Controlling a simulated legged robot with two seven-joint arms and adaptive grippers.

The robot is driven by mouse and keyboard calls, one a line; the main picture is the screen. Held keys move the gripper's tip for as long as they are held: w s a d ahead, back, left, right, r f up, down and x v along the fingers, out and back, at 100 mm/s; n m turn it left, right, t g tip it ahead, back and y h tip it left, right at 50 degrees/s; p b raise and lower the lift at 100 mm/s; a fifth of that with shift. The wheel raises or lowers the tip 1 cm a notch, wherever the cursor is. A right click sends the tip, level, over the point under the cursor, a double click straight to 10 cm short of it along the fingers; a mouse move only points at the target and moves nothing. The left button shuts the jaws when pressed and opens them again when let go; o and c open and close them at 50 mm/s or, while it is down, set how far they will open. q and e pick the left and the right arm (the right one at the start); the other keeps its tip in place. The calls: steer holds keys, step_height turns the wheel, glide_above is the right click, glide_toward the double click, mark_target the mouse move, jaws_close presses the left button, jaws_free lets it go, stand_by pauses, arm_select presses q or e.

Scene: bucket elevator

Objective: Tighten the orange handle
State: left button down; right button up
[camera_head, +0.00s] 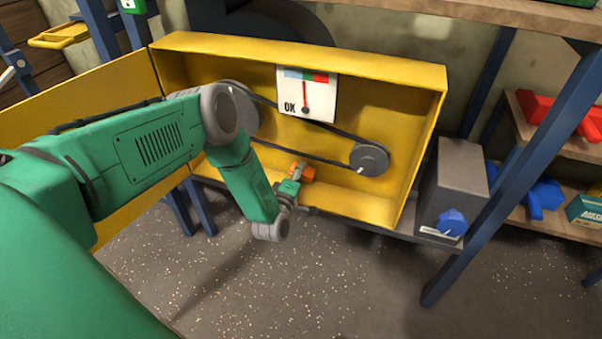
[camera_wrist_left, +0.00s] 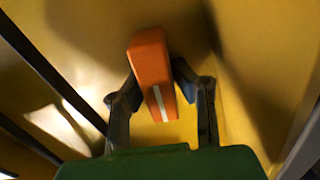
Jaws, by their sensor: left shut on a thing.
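The orange handle (camera_head: 306,173) is low inside the open yellow box, left of the right-hand pulley. In the left wrist view the orange handle (camera_wrist_left: 152,68) is a block with a white stripe along it, tilted slightly. My left gripper (camera_head: 299,175) reaches into the box from the left. In the left wrist view its two dark fingers (camera_wrist_left: 158,85) are closed on either side of the handle. My right gripper is not in view.
A dark belt runs over two grey pulleys; the right pulley (camera_head: 369,159) is close to my left gripper. The yellow box (camera_head: 422,150) has raised walls around it. A grey box with a blue knob (camera_head: 452,222) stands at its right. The speckled floor in front is clear.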

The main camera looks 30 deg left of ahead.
arm_select(q)
steer(key=shift+s+a+f+n+b, duration=0.2)
steer(key=shift+f+n+b, duration=0.15)
steer(key=shift+n, duration=0.65)
steer(key=shift+s, duration=0.1)
steer(key=c, duration=1.4)
jaws_free()
steer(key=shift+o, duration=0.2)
steer(key=v, duration=1.1)
steer(key=shift+s, duration=0.4)
steer(key=shift+d, duration=0.15)
